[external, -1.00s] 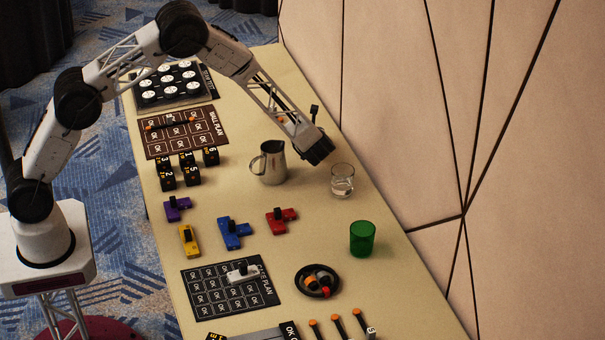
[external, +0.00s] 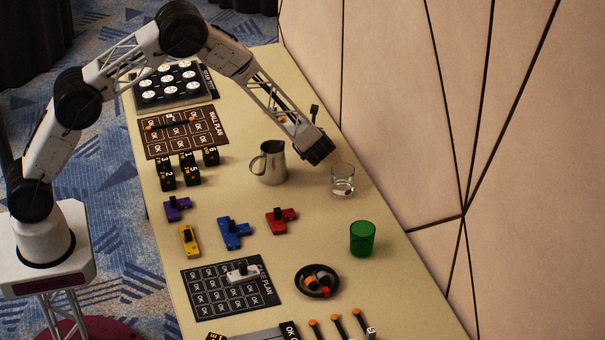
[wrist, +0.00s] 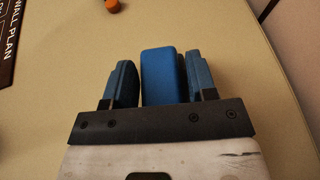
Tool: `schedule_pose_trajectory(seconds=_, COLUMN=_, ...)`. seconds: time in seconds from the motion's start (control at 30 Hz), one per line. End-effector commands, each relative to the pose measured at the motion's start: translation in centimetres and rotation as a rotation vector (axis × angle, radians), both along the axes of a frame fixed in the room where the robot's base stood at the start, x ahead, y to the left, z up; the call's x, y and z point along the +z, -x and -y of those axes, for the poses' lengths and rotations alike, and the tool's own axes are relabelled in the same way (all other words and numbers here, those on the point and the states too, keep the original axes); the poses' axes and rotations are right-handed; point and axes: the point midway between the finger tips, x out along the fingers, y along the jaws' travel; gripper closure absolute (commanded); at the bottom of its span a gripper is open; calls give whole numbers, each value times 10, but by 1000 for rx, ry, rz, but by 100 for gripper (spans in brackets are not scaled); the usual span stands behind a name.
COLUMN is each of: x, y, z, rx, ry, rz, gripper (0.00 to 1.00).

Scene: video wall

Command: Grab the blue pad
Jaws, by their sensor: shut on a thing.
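The blue pad (wrist: 163,75) is a plain, rounded blue block. It sits between the two fingers of my gripper (wrist: 161,80) in the wrist view. My gripper is shut on it, and its fingers have a dark blue-grey look. In the external view my gripper (external: 318,150) is over the far side of the table, right of the metal jug and just behind the clear glass. The pad is hidden there by my gripper. From these views I cannot tell whether the pad touches the table.
The metal jug (external: 269,163) and clear glass (external: 342,180) stand close to my gripper. A green cup (external: 362,239), a dark bowl (external: 318,281) and coloured blocks, including a blue one (external: 234,233), are nearer the front. The panelled wall (external: 400,120) borders the table's right edge.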

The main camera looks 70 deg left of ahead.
Motion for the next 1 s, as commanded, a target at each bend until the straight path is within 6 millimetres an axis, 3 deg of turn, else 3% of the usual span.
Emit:
schedule_pose_trajectory(seconds=0.27, x=16, y=0, z=0, rx=1, ry=0, rz=2, gripper=71)
schedule_pose_trajectory(seconds=0.7, x=76, y=0, z=0, rx=0, ry=0, rz=2, gripper=71)
schedule_pose_trajectory(seconds=1.0, x=99, y=0, z=0, rx=0, ry=0, rz=0, gripper=71)
